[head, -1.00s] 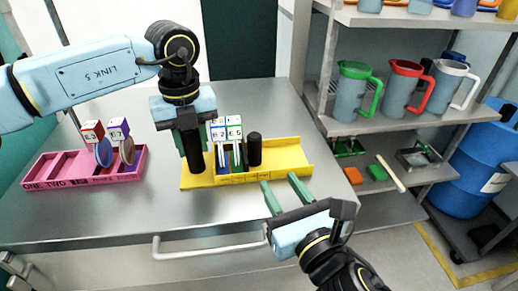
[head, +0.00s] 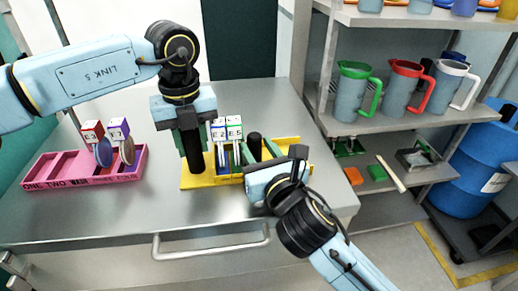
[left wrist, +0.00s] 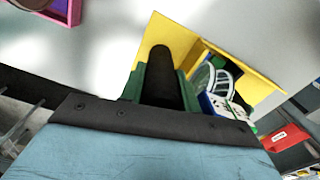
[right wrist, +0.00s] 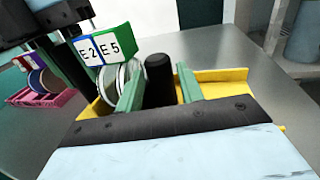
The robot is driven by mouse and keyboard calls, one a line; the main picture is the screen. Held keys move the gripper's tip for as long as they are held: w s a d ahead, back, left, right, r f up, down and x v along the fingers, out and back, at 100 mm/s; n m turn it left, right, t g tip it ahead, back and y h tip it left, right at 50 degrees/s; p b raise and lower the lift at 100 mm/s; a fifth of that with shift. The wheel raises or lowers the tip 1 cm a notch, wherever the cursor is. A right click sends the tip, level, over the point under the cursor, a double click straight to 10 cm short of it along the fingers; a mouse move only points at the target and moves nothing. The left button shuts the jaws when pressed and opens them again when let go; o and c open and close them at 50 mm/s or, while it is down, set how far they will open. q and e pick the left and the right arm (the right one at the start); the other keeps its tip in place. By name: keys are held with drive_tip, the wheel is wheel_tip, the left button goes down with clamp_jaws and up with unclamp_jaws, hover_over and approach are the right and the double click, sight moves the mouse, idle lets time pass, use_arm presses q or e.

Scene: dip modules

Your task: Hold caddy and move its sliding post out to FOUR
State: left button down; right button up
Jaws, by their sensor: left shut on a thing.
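The yellow caddy (head: 210,181) lies on the metal table with two upright black posts. My left gripper (left wrist: 160,88) is shut on the left black post (left wrist: 160,68) at the caddy's left end. Two modules stand side by side between the posts: a blue one marked E2 (right wrist: 88,52) and a green one marked E5 (right wrist: 112,46). The sliding post (right wrist: 158,75) is the right black post, just right of the modules. My right gripper (right wrist: 160,92) is open, with one green finger on each side of this post. The FOUR marking cannot be read; my right gripper covers the caddy's front right.
A pink caddy (head: 85,178) with two discs and boxes stands at the left of the table. A shelf with several jugs (head: 358,95) is at the right. The table in front of the yellow caddy is clear, with a handle (head: 212,242) on its front edge.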

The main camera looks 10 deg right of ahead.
clamp_jaws()
drive_tip(key=shift+d, duration=2.55)
unclamp_jaws()
drive_tip(key=v, duration=0.7)
drive_tip(key=shift+s, duration=0.3)
